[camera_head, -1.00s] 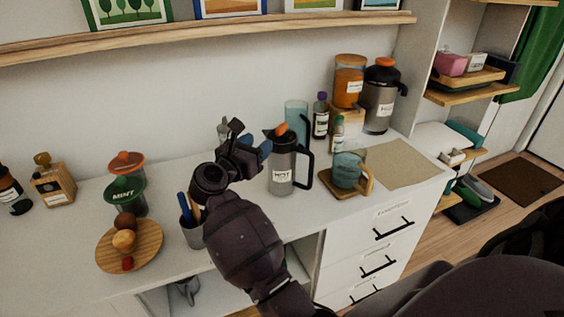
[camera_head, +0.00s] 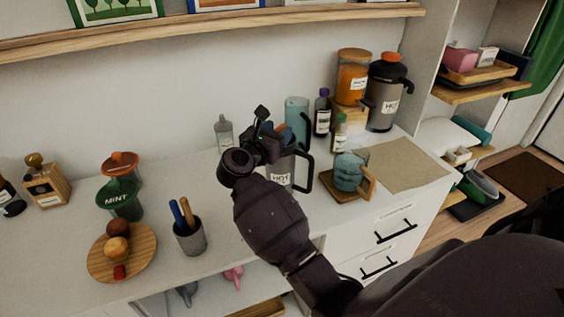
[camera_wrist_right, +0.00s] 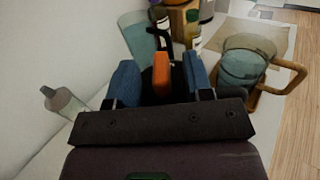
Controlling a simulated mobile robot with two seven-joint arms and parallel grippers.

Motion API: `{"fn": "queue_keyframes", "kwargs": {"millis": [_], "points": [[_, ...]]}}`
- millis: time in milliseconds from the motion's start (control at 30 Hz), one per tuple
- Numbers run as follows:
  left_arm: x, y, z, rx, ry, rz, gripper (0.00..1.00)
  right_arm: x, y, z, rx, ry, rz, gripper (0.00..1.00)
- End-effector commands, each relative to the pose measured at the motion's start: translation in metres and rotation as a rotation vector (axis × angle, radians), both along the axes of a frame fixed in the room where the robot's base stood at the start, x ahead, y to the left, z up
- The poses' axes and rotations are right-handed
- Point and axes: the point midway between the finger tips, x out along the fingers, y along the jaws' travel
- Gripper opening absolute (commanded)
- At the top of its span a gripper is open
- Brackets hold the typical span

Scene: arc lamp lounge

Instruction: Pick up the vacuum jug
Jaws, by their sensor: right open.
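A grey vacuum jug (camera_head: 283,172) with a "HOT" label stands upright on the white counter (camera_head: 170,268), partly hidden behind my right gripper. Its black handle (camera_head: 308,168) faces right. My right gripper (camera_head: 270,132) is open at the top of this jug. In the right wrist view, the jug's orange lid piece (camera_wrist_right: 161,75) shows between the two blue fingertips, with gaps on both sides. A second, similar jug (camera_head: 380,103), grey with a black top, orange cap and a "HOT" label, stands at the back right. My left gripper is not in view.
A blue-green glass mug (camera_head: 348,172) on a wooden coaster stands close right of the jug. A tall teal glass (camera_head: 297,115) and small bottles (camera_head: 322,113) stand behind it. A grey cup of utensils (camera_head: 189,238) is at left. A beige mat (camera_head: 408,166) is bare.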

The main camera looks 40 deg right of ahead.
Motion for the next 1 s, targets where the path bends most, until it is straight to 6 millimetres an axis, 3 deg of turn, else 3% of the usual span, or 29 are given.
{"fn": "queue_keyframes", "kwargs": {"millis": [167,467,1000], "points": [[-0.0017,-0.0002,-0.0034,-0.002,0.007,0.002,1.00,0.0001,0.0004,-0.0006,0.001,0.001,0.000,0.44],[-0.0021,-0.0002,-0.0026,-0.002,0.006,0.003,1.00,0.0001,0.0004,-0.0009,0.001,0.001,0.000,0.00],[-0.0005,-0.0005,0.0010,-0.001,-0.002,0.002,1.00,-0.0002,0.0001,-0.0018,0.002,0.003,-0.001,0.00]]}}
